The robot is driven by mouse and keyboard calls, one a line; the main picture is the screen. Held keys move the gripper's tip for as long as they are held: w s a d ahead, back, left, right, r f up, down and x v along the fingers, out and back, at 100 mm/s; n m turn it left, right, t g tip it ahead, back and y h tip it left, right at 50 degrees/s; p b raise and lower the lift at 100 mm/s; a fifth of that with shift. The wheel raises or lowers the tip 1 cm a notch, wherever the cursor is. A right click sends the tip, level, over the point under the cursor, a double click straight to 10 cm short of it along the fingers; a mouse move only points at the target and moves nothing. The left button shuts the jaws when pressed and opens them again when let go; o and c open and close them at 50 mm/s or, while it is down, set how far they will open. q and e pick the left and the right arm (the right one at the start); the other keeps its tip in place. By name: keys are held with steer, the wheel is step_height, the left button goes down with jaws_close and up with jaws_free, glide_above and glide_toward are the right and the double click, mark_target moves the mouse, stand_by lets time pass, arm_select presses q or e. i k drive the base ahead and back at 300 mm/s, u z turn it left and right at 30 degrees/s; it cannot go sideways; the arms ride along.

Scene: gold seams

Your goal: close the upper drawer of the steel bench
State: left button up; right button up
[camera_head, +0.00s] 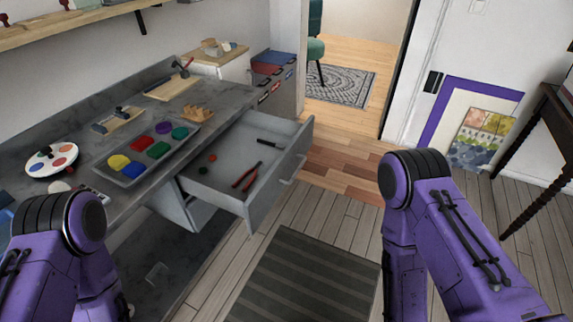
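The steel bench (88,146) runs along the left wall. Its upper drawer (281,191) is pulled well out over the floor, with a light handle (288,179) on its front panel. Red-handled pliers (246,175), a dark tool (270,143) and small red and green bits lie inside the drawer. My two purple arms show at the lower left and lower right, apart from the drawer. The grippers of both arms are out of view. The lower part of the bench is partly hidden by my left arm.
A paint palette (51,159) and a tray of coloured paints (125,179) stand on the bench top. A striped dark mat (300,281) lies on the floor before the drawer. A dark side table (546,122) stands at the right. Wooden floor lies open toward the doorway.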

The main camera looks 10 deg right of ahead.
mark_target(236, 149)
steer(key=u, duration=0.55)
steer(key=k, duration=1.2)
steer(key=z, duration=0.3)
steer(key=i, duration=0.6)
steer(key=z, duration=0.65)
steer(key=i, duration=0.95)
steer(key=u, duration=0.4)
